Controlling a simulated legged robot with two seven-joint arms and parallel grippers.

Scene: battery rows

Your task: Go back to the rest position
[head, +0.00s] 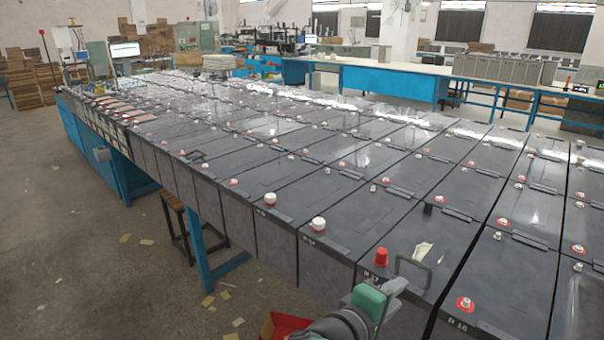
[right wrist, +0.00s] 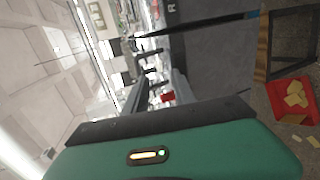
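My right gripper (head: 393,287) comes in at the bottom of the head view, with its green housing in front of the near edge of the battery rows (head: 345,242). In the right wrist view my right gripper (right wrist: 158,88) shows two dark fingers standing apart, with no object seen held between them. A red terminal cap (head: 381,257) stands on a near battery just beyond the gripper. A dark wire handle (head: 413,270) is to the right of that cap. My left gripper is out of view.
White terminal caps (head: 318,224) stand along the near edge. A red bin (head: 284,326) is on the floor side at the bottom; it also shows in the right wrist view (right wrist: 294,101). A stool (head: 181,222) stands under the rows. The floor at left is mostly clear, with paper scraps.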

